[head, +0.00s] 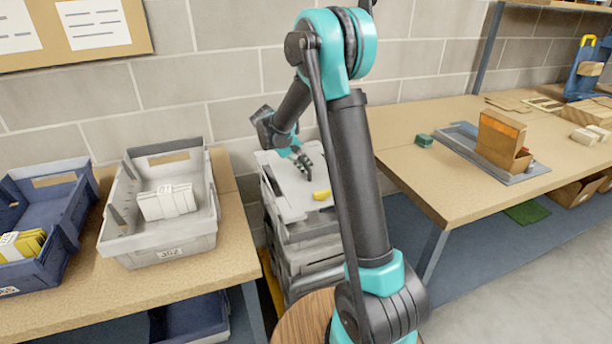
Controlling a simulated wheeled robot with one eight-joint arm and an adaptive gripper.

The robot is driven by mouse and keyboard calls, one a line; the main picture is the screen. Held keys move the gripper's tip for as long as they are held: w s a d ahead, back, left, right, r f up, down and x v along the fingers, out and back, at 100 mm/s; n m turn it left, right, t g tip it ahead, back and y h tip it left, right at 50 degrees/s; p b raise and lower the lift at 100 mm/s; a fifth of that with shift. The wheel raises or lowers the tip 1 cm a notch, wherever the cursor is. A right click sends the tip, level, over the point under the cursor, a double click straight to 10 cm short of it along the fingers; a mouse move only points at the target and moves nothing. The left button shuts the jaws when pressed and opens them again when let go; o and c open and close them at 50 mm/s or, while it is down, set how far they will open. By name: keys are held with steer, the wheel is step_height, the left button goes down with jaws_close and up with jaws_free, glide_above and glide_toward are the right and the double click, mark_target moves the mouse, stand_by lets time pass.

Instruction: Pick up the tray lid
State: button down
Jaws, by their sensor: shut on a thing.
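The grey tray lid (291,203) lies flat, or nearly so, at the top of a stack of grey trays (312,255) between the two tables. My gripper (304,168) is over the lid's far part, fingers pointing down, and is shut on the lid. The exact contact is small and hard to make out. A small yellow object (321,195) is on the lid near its right side. My arm hides the right part of the stack. I cannot tell whether the lid is clear of the tray below.
The left table (240,240) holds a grey crate (160,245) with white packets and a blue crate (70,225) with yellow ones. The right table (400,135) holds a brown box (500,140) on a grey board and a green block (424,141). A brick wall stands behind.

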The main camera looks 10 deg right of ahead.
step_height(320, 180, up, 16)
